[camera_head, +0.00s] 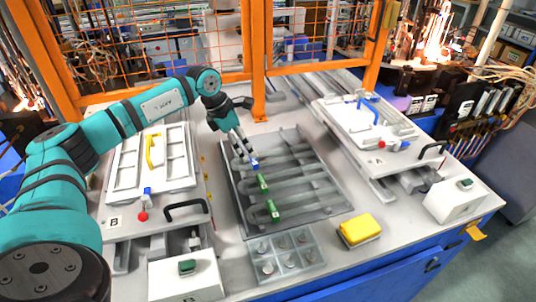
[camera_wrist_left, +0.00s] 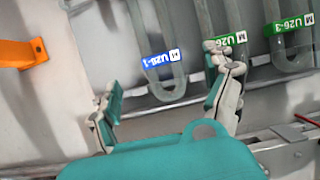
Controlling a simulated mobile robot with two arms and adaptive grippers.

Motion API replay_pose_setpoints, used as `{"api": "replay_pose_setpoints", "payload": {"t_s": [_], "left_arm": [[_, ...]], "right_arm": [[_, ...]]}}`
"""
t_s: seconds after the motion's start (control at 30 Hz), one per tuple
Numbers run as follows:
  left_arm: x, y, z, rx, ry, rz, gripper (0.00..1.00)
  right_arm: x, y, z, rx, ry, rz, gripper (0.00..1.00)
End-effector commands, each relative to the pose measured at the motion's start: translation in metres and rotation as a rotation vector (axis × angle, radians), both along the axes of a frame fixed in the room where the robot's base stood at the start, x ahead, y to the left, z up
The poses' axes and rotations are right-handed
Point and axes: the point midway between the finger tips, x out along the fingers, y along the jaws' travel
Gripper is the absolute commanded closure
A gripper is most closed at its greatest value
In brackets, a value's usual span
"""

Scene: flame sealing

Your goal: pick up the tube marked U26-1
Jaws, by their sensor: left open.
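The tube marked U26-1 (camera_wrist_left: 179,88) is a grey U-shaped tube with a blue label (camera_wrist_left: 158,58) near its bend. In the head view the blue label (camera_head: 254,165) is at the left side of the grey tray (camera_head: 235,212), just below my left gripper (camera_head: 246,154). In the left wrist view my left gripper (camera_wrist_left: 164,76) is open, with one finger on each side of the tube's bend and nothing held. Whether the fingers touch the tube cannot be told. My right gripper is not in view.
Green-labelled tubes lie in the same tray, one marked U26-3 (camera_wrist_left: 292,62); the right finger partly hides the nearer label. White fixtures (camera_head: 125,165) flank the tray. Orange fence posts (camera_head: 258,60) stand behind.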

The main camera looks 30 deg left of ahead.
Motion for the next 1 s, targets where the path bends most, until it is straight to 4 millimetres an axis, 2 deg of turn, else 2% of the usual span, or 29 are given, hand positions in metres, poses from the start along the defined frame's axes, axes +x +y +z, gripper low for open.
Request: {"api": "replay_pose_setpoints", "payload": {"t_s": [0.2, 0.4, 0.6, 0.8, 0.87, 1.0], "left_arm": [[0.004, -0.004, -0.012, -0.001, 0.001, 0.001, 0.15], [0.011, -0.012, -0.036, 0.0, 0.004, -0.001, 0.15], [0.018, -0.017, -0.057, -0.001, 0.001, 0.001, 0.15], [0.018, -0.016, -0.059, -0.001, -0.001, 0.0, 0.15], [0.018, -0.016, -0.059, -0.001, -0.001, 0.0, 0.21], [0.018, -0.016, -0.059, -0.001, -0.001, 0.0, 0.39]], "right_arm": [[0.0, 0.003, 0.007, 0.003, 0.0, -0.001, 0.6], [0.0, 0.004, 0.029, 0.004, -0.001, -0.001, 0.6], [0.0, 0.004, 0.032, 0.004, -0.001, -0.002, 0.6], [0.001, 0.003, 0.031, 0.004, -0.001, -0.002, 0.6], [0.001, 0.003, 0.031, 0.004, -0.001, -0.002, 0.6], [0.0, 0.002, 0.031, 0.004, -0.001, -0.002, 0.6]]}}
